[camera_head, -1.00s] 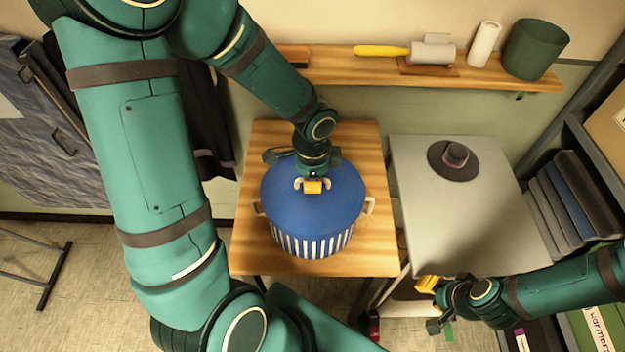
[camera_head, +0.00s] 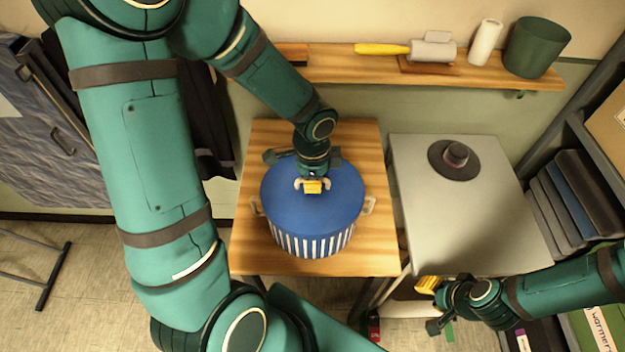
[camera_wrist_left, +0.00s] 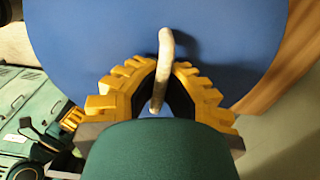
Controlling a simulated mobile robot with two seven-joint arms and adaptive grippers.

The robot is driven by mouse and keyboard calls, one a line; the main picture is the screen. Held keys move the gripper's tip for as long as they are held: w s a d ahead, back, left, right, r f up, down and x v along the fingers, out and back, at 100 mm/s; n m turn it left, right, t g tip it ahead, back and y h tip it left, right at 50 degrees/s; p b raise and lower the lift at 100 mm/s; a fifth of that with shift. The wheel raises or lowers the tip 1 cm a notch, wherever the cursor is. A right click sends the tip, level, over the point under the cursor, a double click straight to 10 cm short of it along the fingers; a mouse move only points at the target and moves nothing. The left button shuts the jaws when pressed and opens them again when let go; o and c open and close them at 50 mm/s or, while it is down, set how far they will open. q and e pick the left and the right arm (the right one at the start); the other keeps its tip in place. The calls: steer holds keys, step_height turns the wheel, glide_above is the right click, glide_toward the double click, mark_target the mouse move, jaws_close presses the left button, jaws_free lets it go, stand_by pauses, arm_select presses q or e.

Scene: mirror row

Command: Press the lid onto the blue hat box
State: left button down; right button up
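The hat box (camera_head: 310,243) has blue and white stripes and stands on the wooden table, with a pale handle on each side. Its plain blue lid (camera_head: 335,205) covers its top; I cannot tell whether the lid is fully seated. My left gripper (camera_head: 313,187) is over the lid's middle. In the left wrist view its yellow fingers (camera_wrist_left: 167,72) close around the cream lid handle (camera_wrist_left: 165,45), above the blue lid (camera_wrist_left: 95,35). My right gripper (camera_head: 430,305) hangs near the grey table's front edge, away from the box; its finger gap is unclear.
The wooden table (camera_head: 355,255) is otherwise clear. A dark hat (camera_head: 455,160) lies on the grey table (camera_head: 430,220) to the right. A wall shelf (camera_head: 350,72) behind holds a roller, a white roll and a green bin (camera_head: 537,47). Shelving stands at the right.

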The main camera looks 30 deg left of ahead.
stand_by(0.4)
arm_select(q)
steer(key=shift+c, duration=2.3)
jaws_free()
steer(key=shift+f, duration=0.1)
steer(key=shift+r+p, duration=3.4)
steer(key=shift+r, duration=0.7)
